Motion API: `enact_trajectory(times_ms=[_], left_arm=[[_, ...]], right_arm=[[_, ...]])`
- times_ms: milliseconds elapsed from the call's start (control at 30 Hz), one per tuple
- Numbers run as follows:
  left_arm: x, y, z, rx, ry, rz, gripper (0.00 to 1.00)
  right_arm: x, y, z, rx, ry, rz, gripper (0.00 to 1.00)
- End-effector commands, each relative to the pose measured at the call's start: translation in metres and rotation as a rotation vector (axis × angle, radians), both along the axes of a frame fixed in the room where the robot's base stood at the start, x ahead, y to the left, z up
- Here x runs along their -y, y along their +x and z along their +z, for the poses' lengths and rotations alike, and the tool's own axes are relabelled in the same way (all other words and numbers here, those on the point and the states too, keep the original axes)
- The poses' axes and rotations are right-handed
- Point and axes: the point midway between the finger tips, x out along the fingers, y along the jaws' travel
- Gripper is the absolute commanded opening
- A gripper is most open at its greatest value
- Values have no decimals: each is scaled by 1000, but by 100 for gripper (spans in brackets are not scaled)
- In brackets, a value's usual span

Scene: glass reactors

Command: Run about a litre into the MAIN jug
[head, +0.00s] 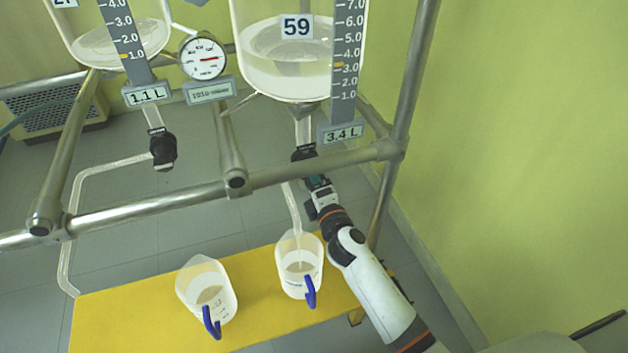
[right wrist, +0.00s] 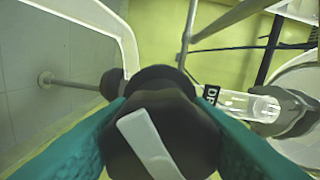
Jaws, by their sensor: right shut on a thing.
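Glass vessel 59 (head: 290,75) holds clear liquid; its display (head: 343,134) reads 3.4 L. My right gripper (head: 314,178) is at the black drain valve (head: 303,152) below it. In the right wrist view, the teal fingers of my right gripper (right wrist: 160,130) are shut on the black valve handle (right wrist: 150,95), which has a white bar. A clear tube or stream runs down from the valve into the right jug (head: 299,278), which has a blue handle. I cannot tell whether liquid flows. A second jug (head: 205,290) stands to its left. Neither jug's name is readable. My left gripper is not in view.
Both jugs stand on a yellow bench (head: 255,318). A left vessel (head: 115,45) shows 1.1 L on its display (head: 147,95) and has its own black valve (head: 163,150) and bent glass tube. A metal rail (head: 150,206) crosses in front. A round gauge (head: 203,57) hangs between the vessels.

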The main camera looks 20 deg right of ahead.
Motion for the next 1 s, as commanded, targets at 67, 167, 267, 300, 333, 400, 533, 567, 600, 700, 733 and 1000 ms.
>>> enact_trajectory(times_ms=[67,167,267,300,333,400,533,567,600,700,733,1000], left_arm=[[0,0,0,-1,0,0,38],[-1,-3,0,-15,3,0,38],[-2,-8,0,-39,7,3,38],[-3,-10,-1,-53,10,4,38],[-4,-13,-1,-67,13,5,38],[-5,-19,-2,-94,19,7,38],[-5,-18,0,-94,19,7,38],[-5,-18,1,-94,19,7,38],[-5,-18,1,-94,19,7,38],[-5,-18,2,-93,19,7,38],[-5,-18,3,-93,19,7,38],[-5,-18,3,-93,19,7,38]], right_arm=[[0,0,-1,-4,74,-1,22],[0,0,0,-8,167,-2,22],[0,0,0,-12,255,-1,22],[0,0,0,-13,290,-1,22],[0,0,0,-13,312,-2,22],[0,-1,0,-15,365,-1,22],[0,-1,0,-18,448,-1,22],[0,-1,0,-18,463,-2,22],[0,-1,0,-20,483,-2,22],[0,-1,-1,-22,524,-2,22],[0,-1,-1,-22,534,-1,22],[0,-1,-1,-24,582,-1,22]])
